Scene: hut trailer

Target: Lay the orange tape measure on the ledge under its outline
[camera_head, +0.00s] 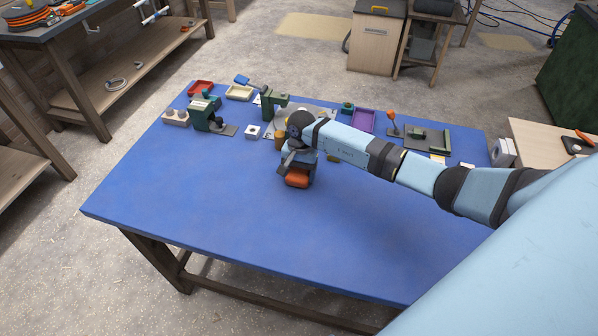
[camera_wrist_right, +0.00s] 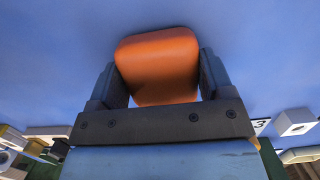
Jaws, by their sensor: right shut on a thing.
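The orange tape measure (camera_head: 297,180) is at the middle of the blue table, at the end of my right arm. My right gripper (camera_head: 299,172) is shut on it. In the right wrist view the tape measure (camera_wrist_right: 158,66) sits between the two dark fingers (camera_wrist_right: 160,85), with blue table surface beyond it. I cannot tell whether it touches the table or is just above it. No ledge or outline can be made out for certain. My left gripper is not in view.
The blue table (camera_head: 200,215) is clear at its front and left. Along its back stand a green machine (camera_head: 203,113), a red tray (camera_head: 201,88), a purple tray (camera_head: 363,120), a white block (camera_head: 253,132) and an orange-knobbed stand (camera_head: 391,116). A wooden cabinet (camera_head: 376,42) stands behind.

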